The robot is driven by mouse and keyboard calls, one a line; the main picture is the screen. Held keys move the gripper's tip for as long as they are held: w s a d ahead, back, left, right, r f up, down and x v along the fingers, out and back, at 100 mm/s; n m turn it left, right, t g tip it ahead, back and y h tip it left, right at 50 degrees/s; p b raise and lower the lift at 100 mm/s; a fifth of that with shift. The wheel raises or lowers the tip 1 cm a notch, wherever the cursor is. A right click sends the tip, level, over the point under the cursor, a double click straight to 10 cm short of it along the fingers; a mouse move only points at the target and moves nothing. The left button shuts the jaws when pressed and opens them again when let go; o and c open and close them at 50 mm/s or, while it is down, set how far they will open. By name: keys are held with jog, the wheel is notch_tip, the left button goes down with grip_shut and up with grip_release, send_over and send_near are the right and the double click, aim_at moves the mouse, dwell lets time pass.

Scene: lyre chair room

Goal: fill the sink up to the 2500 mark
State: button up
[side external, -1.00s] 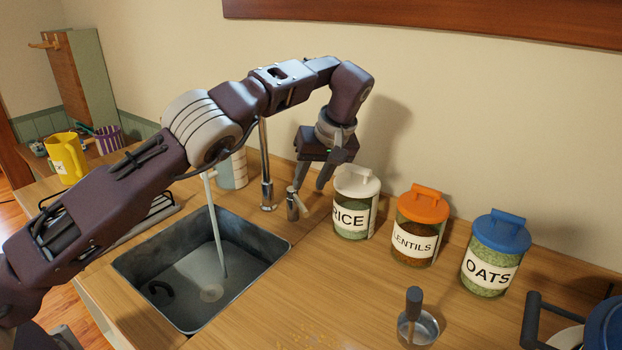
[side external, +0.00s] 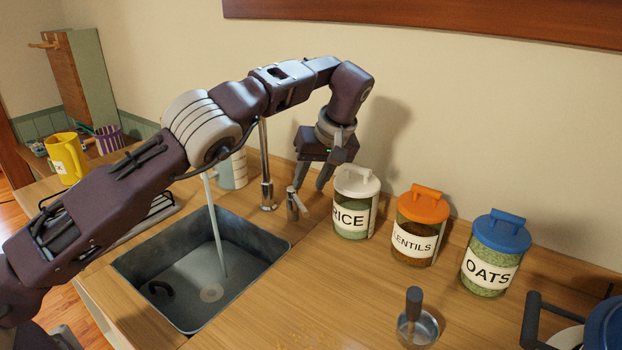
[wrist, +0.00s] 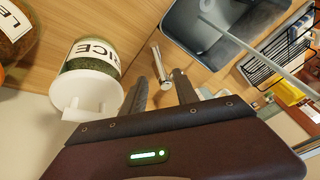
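The metal sink (side external: 140,268) is set into the wooden counter, and it also shows in the wrist view (wrist: 195,40). A stream of water (side external: 217,230) runs from the tap (side external: 265,170) into it. A pale round drain or plug (side external: 211,293) shows on its floor; the water depth is unclear and no 2500 mark is legible. The tap lever (side external: 294,204) stands right of the tap; in the wrist view the lever (wrist: 161,66) lies just beyond and between the fingertips. My gripper (side external: 313,186) is open and empty, its fingers (wrist: 160,76) close to the lever; contact is unclear.
The rice jar (side external: 352,215) stands close right of my gripper, then the lentils jar (side external: 417,240) and oats jar (side external: 490,265). A dark curved item (side external: 160,289) is in the sink.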

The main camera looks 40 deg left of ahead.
jog(key=n+h, duration=0.1)
jog(key=h, duration=0.5)
send_over(300, 202)
jog(key=s, duration=0.2)
jog(key=shift+t, duration=0.4)
jog(key=f, duration=0.2)
jog(key=w+f, duration=0.1)
jog(key=f, duration=0.3)
jog(key=shift+w+f, duration=0.2)
jog(key=shift+w, duration=0.1)
jog(key=shift+a, duration=0.1)
grip_shut()
